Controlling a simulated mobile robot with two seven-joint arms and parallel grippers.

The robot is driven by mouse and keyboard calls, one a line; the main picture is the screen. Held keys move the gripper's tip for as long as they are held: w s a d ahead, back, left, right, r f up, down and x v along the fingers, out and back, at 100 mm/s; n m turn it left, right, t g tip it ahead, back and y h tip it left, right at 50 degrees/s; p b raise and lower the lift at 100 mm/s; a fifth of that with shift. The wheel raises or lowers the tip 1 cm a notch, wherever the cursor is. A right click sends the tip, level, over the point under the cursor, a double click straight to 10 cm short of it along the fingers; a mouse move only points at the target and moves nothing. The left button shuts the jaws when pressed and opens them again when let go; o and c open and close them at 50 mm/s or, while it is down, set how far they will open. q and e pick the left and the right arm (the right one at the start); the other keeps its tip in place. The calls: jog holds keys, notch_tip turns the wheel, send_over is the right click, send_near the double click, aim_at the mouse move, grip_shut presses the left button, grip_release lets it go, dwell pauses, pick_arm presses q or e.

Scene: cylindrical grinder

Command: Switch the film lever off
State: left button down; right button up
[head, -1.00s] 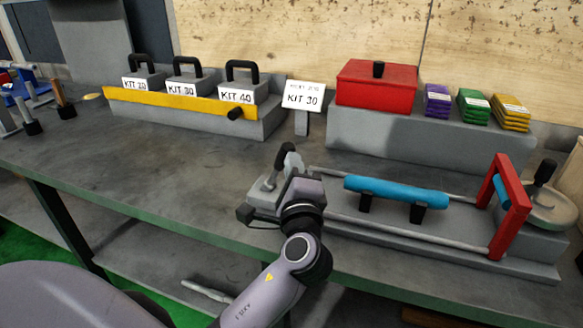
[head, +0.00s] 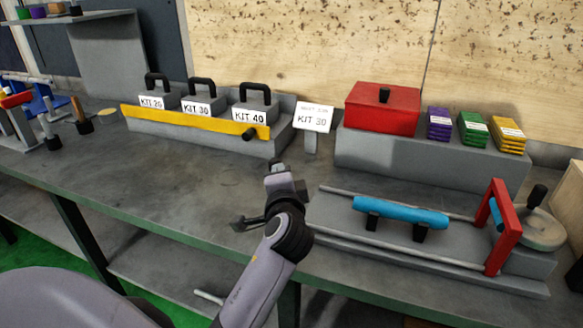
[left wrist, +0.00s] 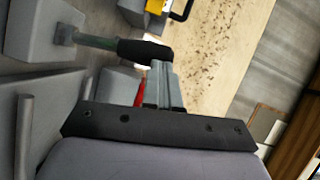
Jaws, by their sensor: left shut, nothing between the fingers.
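The film lever (left wrist: 145,50) shows in the left wrist view as a metal rod with a black grip, coming out of a grey block (left wrist: 38,30). The tip of its grip lies right at the fingertips of my left gripper (left wrist: 160,70); I cannot tell whether they touch. My left gripper is shut with nothing between its fingers. In the head view my left gripper (head: 278,175) is at the left end of the grinder (head: 345,222) and hides most or all of the lever. My right gripper is not in view.
A blue cylinder (head: 400,213) lies on black supports on the grinder, with a red frame (head: 503,228) to its right. Behind stand a red box (head: 382,108), a KIT 30 sign (head: 312,120) and several kit weights behind a yellow bar (head: 190,122). The bench left of my gripper is clear.

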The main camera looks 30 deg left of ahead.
pick_arm(q)
jog(key=shift+s+a+p, duration=0.2)
jog(key=shift+a+p, duration=0.3)
jog(key=shift+a, duration=0.4)
jog(key=shift+s+a+p, duration=0.2)
jog(key=shift+a+p, duration=0.25)
jog(key=shift+a, duration=0.4)
pick_arm(e)
jog(key=shift+a+r, duration=0.1)
jog(key=shift+r, duration=1.3)
pick_arm(q)
jog(key=shift+r, duration=0.1)
pick_arm(e)
jog(key=shift+r, duration=0.1)
